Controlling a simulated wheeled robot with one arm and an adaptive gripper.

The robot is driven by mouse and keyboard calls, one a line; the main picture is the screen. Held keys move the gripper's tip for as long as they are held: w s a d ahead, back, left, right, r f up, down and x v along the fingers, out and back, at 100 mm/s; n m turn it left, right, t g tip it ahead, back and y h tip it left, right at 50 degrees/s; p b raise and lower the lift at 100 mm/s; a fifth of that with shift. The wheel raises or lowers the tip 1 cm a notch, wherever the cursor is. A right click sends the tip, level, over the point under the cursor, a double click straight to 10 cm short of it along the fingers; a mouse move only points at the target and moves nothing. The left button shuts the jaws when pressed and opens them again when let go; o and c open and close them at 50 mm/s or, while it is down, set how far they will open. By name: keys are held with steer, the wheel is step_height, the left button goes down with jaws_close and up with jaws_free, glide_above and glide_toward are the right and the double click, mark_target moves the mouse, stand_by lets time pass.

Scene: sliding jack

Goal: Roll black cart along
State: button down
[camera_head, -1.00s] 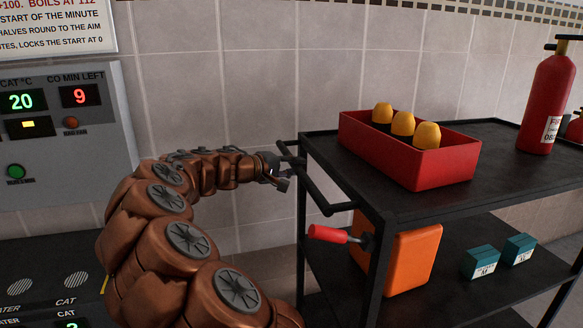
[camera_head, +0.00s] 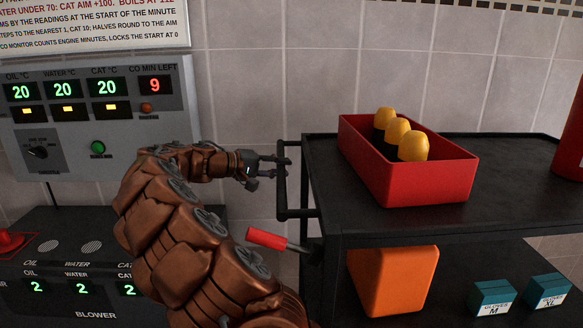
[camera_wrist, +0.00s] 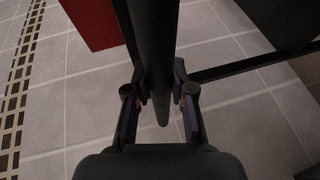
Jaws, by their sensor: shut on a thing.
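The black cart (camera_head: 490,215) stands at the right in the head view, with a flat top shelf and a lower shelf. Its push handle (camera_head: 282,185) is a black bar on the cart's left end. My gripper (camera_head: 278,168) is at the upper part of this handle, reaching in from the left. In the wrist view the dark handle bar (camera_wrist: 155,60) runs between the two fingers of my gripper (camera_wrist: 160,97), which is shut on it.
On the cart are a red bin (camera_head: 425,180) with yellow-topped items, a red extinguisher (camera_head: 573,150) and, below, an orange box (camera_head: 393,280) and teal glove boxes (camera_head: 492,297). A red-handled tool (camera_head: 268,239) sticks out left. A gauge panel (camera_head: 95,120) and blower unit (camera_head: 75,275) stand left.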

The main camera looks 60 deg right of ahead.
steer(key=shift+w+a+f, duration=0.1)
steer(key=shift+w+a, duration=0.35)
steer(key=shift+w, duration=0.25)
steer(key=shift+w+a, duration=0.45)
steer(key=shift+w, duration=0.3)
steer(key=c, duration=1)
jaws_free()
steer(key=shift+a, duration=0.1)
steer(key=v, duration=1.2)
